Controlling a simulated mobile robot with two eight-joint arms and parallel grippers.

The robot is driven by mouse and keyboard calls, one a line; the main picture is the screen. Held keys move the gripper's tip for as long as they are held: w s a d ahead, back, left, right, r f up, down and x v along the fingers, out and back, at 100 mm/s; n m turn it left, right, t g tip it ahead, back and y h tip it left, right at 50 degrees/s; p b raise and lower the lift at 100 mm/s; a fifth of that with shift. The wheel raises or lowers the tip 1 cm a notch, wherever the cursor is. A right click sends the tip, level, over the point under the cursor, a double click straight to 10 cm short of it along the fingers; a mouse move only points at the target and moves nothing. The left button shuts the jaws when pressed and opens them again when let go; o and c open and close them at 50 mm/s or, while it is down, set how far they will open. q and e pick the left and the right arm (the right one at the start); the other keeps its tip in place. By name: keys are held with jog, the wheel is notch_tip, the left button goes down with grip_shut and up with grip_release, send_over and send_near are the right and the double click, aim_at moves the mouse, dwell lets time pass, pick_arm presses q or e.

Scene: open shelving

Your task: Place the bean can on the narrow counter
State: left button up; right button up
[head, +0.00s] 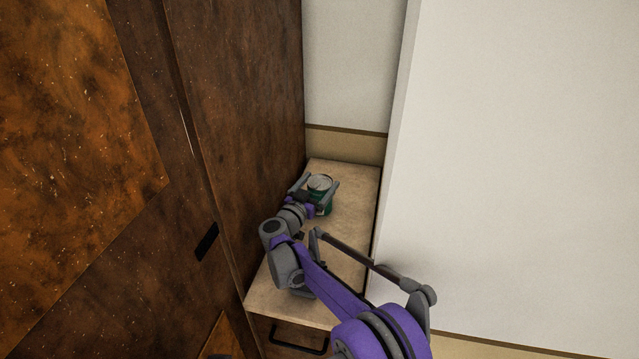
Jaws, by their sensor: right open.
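The bean can (321,184) is a small can with a silvery lid and a green side. It stands upright on the narrow counter (345,255), toward the back. My right gripper (318,190) is at the can, with its open fingers on either side of it. Whether the fingers touch the can cannot be told. My right arm crosses the counter from the lower right and hides part of its surface. My left gripper is not in view.
A tall dark brown cabinet (245,100) borders the counter on the left. A white wall (520,150) borders it on the right. A drawer with a black handle (298,345) is below the front edge. The counter behind the can is clear.

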jog(key=b+v, duration=0.1)
jog(key=v, duration=1)
jog(key=shift+s, duration=0.2)
jog(key=shift+a+f, duration=0.1)
jog(key=shift+a, duration=0.05)
